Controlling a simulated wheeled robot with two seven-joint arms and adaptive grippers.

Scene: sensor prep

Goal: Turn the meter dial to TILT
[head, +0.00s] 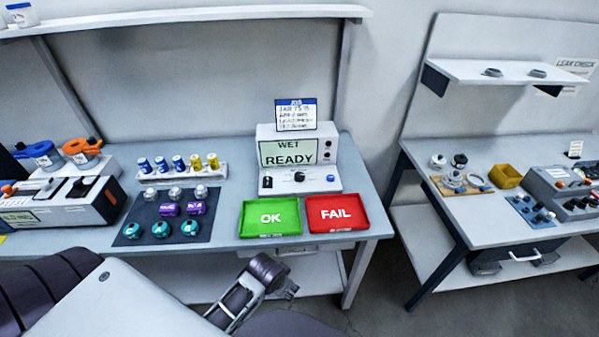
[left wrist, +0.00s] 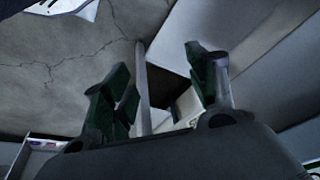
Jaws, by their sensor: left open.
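The meter (head: 325,180) is a pale box at the back of the middle bench. Its green screen (head: 288,152) reads WET READY. A small dark dial (head: 299,177) is on its lower front panel; its pointer setting is too small to read. My left gripper (head: 287,290) is in front of the bench's front edge, below the trays and well apart from the meter. In the left wrist view the left gripper (left wrist: 160,75) has its two dark green fingers apart, with nothing between them. My right gripper is not in view.
A green OK tray (head: 270,232) and a red FAIL tray (head: 338,228) lie before the meter. A dark mat (head: 150,212) with several sensors and a rack of vials (head: 178,176) stand to the left. A second bench (head: 480,215) stands at right.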

